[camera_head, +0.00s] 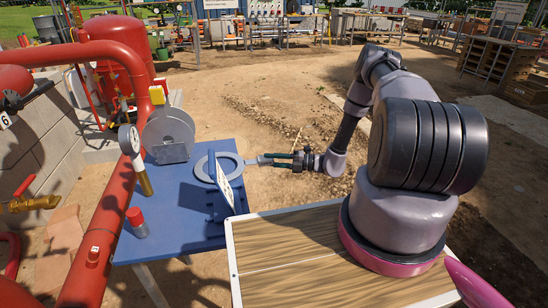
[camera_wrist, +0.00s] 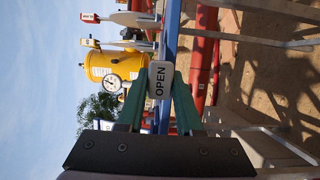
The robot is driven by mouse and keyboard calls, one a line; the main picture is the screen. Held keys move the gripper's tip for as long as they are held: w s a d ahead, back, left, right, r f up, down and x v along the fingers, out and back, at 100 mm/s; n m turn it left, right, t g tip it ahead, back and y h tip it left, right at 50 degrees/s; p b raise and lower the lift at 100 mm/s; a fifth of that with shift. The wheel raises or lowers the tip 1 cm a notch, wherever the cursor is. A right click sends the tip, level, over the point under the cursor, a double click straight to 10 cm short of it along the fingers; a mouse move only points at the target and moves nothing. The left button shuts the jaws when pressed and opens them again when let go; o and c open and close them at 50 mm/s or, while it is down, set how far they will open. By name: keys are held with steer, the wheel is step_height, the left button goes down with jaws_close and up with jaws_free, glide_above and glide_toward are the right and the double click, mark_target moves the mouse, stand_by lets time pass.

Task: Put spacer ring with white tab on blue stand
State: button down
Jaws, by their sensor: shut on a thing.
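The grey spacer ring (camera_head: 203,167) is at the right end of the blue table in the head view, partly hidden behind an upright white panel. Its handle reaches right to my gripper (camera_head: 297,160).
A gauge on a brass stem (camera_head: 130,142) and a red-capped cylinder (camera_head: 137,222) are at the left. Red pipes (camera_head: 120,200) run along the left. Open ground lies behind my gripper.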

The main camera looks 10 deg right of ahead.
steer(key=shift+f, duration=0.1)
jaws_free()
stand_by(0.4)
steer(key=v, duration=0.7)
stand_by(0.3)
steer(key=shift+d, duration=0.1)
